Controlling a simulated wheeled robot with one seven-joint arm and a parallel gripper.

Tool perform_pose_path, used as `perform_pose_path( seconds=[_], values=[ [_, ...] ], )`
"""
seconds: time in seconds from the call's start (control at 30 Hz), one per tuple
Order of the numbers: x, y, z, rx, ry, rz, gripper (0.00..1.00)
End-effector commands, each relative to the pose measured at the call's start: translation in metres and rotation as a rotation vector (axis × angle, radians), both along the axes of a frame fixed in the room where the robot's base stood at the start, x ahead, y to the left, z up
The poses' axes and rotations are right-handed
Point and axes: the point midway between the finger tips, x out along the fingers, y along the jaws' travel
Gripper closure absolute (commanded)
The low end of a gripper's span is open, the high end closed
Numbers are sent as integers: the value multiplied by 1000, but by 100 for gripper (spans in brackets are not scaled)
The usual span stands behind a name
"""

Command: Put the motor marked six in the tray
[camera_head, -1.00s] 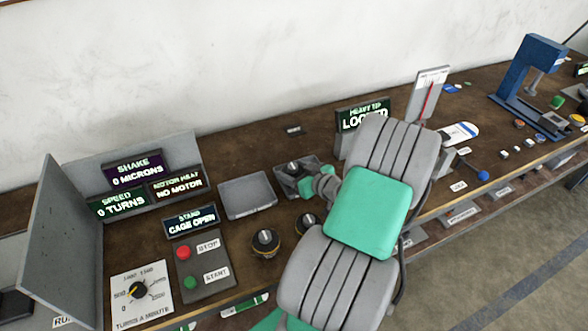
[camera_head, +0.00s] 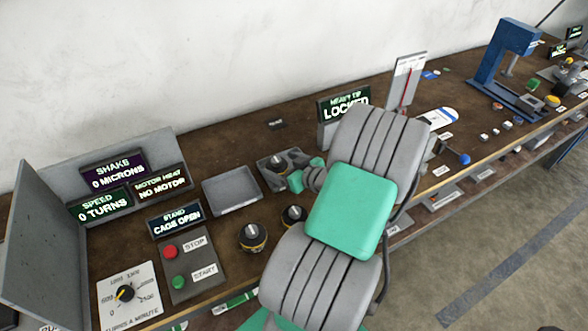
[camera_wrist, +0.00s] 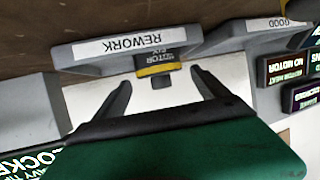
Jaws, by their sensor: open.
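A dark motor with a yellow band (camera_wrist: 155,66) stands upright in the grey tray labelled REWORK (camera_wrist: 92,50). Its label, upside down in the wrist view, appears to read MOTOR SIX. In the head view the motor (camera_head: 277,163) shows inside that tray (camera_head: 264,175), partly beside my gripper. My gripper (camera_wrist: 163,92) is open, with its two fingers spread on either side of the motor's top and clear of it. In the head view my gripper (camera_head: 306,175) is at the tray's right edge, mostly hidden by my arm.
An empty grey tray (camera_head: 232,190), labelled GOOD in the wrist view (camera_wrist: 245,32), lies left of it. Two other dark motors (camera_head: 253,237) (camera_head: 293,215) stand nearer the front. The stand panel (camera_head: 193,265) is left, and the HEAVY TIP display (camera_head: 344,105) behind my arm.

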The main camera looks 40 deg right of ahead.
Motion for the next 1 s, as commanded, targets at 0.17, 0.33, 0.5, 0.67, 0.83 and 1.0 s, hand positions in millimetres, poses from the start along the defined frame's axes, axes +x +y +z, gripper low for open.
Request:
perform_pose_path(
  seconds=[0.17, 0.33, 0.5, 0.67, 0.83, 1.0],
  values=[
    [-46, -1, 16, -3, -1, -8, 16],
    [-78, 0, 30, -1, -1, -6, 16],
    [-89, 3, 36, 1, 0, 0, 16],
    [-74, 25, 32, 23, 70, 68, 16],
    [-42, 102, 18, 71, 344, 240, 16],
    [-38, 172, 20, 57, 621, 291, 16]
  ],
)
